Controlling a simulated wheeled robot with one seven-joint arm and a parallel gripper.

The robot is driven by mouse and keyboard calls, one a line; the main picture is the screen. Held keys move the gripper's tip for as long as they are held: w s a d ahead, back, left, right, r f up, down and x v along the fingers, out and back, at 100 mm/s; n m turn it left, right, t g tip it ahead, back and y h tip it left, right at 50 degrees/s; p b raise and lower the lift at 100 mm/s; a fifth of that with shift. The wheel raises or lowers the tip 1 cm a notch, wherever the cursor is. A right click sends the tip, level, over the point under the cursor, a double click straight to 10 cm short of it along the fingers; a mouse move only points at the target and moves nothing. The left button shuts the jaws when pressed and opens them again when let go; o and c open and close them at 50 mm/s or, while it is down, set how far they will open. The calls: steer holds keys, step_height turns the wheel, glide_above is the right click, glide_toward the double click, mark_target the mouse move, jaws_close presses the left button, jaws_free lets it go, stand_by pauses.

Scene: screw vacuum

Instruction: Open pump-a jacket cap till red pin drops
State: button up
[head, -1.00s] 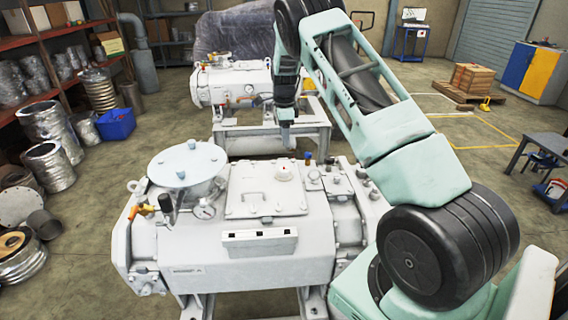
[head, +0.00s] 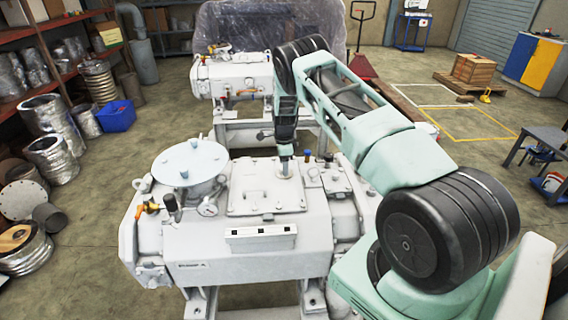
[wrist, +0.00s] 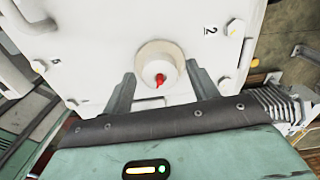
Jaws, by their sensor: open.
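The near pump (head: 255,240) is a white machine with a flat bolted top plate. In the wrist view a pale round cap (wrist: 158,62) stands on the white plate, with a red pin (wrist: 160,79) showing at its middle. My gripper (wrist: 160,82) is open, with one finger on each side of the cap's lower part; I cannot tell whether the fingers touch it. In the head view my gripper (head: 284,172) points down over the top plate and hides most of the cap.
Small brown and blue fittings (head: 308,155) stand close right of my gripper. A second white pump (head: 232,76) stands behind.

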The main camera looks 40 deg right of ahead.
steer(key=c, duration=1)
steer(key=shift+f+n+b, duration=0.15)
steer(key=shift+n+b, duration=0.15)
steer(key=shift+b, duration=0.25)
